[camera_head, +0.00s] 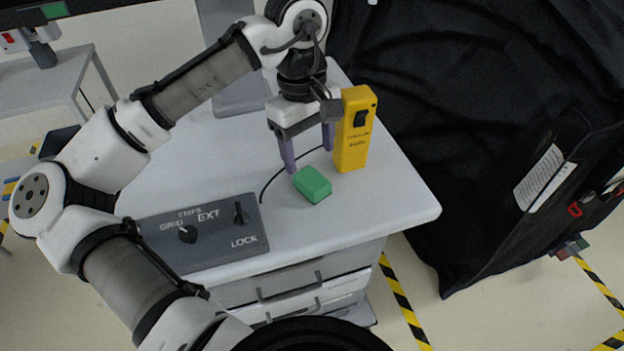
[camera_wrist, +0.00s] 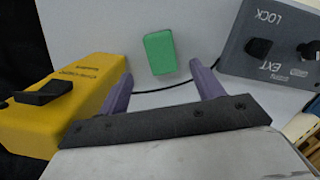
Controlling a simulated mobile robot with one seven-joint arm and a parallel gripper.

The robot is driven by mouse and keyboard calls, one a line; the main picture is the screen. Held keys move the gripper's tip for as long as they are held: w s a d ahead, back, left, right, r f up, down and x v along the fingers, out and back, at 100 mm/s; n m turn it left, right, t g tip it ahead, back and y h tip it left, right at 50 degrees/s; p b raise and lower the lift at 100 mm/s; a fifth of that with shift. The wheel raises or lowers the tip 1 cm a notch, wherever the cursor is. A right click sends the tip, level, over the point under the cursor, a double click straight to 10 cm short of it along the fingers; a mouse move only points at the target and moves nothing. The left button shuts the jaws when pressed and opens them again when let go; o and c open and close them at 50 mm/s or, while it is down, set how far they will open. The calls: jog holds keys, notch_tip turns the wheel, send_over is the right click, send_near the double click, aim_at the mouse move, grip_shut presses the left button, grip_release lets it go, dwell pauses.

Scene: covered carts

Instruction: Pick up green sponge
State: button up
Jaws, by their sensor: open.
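The green sponge (camera_head: 312,185) is a small block lying on the white cart top (camera_head: 380,205), near its front edge. My gripper (camera_head: 309,158) is open and empty, just behind and above the sponge in the head view. In the wrist view the sponge (camera_wrist: 160,52) shows beyond the fingertips of my gripper (camera_wrist: 160,76), roughly centred between the two purple fingers. The fingers look apart from it. The sponge is fully visible in both views.
A yellow upright device (camera_head: 355,130) stands close to the right of my gripper. A grey control panel (camera_head: 200,232) with knobs lies left of the sponge. A thin black cable (camera_head: 275,178) curves behind the sponge. A black covered cart (camera_head: 470,120) is at the right.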

aim_at(312, 178)
jog(key=shift+s+d+f+p, duration=0.15)
jog(key=shift+f+p, duration=0.1)
jog(key=shift+f, duration=0.8)
jog(key=shift+s+f+p, duration=0.1)
jog(key=shift+f+p, duration=0.1)
jog(key=shift+f, duration=0.8)
jog(key=shift+s+d+f+p, duration=0.15)
jog(key=shift+f+p, duration=0.1)
jog(key=shift+f, duration=0.8)
jog(key=shift+a, duration=0.1)
jog(key=shift+c, duration=0.3)
jog(key=c, duration=1.1)
notch_tip(312, 178, up, 20)
jog(key=shift+r+b, duration=0.1)
jog(key=shift+b, duration=0.7)
jog(key=o, duration=0.4)
jog(key=shift+c, duration=1)
